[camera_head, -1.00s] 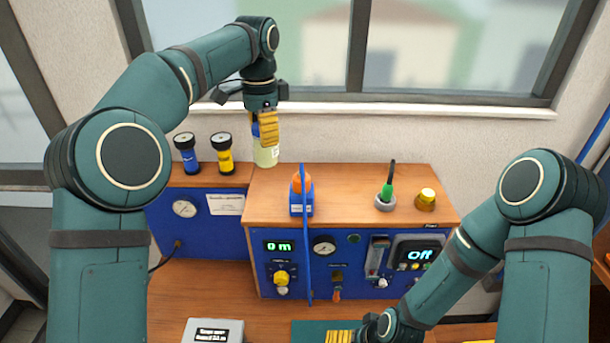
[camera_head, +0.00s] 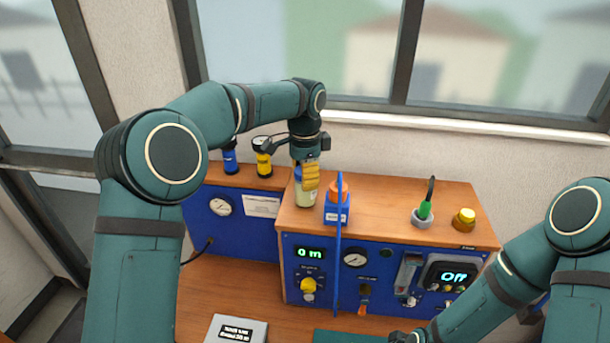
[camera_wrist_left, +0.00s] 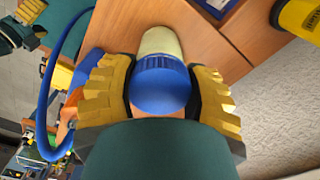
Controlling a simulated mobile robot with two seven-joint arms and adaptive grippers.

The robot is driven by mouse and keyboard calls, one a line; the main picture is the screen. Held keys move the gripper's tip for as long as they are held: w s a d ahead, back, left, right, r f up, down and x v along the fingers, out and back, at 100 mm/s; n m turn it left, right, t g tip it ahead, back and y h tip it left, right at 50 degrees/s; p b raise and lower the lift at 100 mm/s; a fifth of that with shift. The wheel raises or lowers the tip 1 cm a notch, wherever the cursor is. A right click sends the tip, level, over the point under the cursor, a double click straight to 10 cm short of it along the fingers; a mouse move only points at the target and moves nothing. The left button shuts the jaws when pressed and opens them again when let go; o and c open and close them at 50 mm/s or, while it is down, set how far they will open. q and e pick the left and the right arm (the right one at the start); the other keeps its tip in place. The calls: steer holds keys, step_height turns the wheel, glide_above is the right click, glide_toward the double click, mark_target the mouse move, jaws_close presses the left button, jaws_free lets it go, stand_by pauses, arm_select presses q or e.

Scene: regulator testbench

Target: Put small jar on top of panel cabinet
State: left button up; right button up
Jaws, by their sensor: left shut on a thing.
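The small jar (camera_head: 305,194) is pale yellow-green with a blue lid. It is upright at the left part of the panel cabinet's wooden top (camera_head: 385,192); whether its base touches the wood I cannot tell for certain. My left gripper (camera_head: 310,180) is shut on the jar near its lid, from above. In the left wrist view the blue lid of the jar (camera_wrist_left: 160,85) sits between the two yellow fingers.
Right beside the jar stands a blue block with an orange top (camera_head: 337,208) and a blue hose. A green-handled tool in a holder (camera_head: 424,212) and a yellow knob (camera_head: 464,219) stand further right.

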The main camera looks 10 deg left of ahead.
arm_select(q)
steer(key=o, duration=1.3)
steer(key=shift+f, duration=0.1)
step_height(320, 180, up, 12)
steer(key=shift+r, duration=0.15)
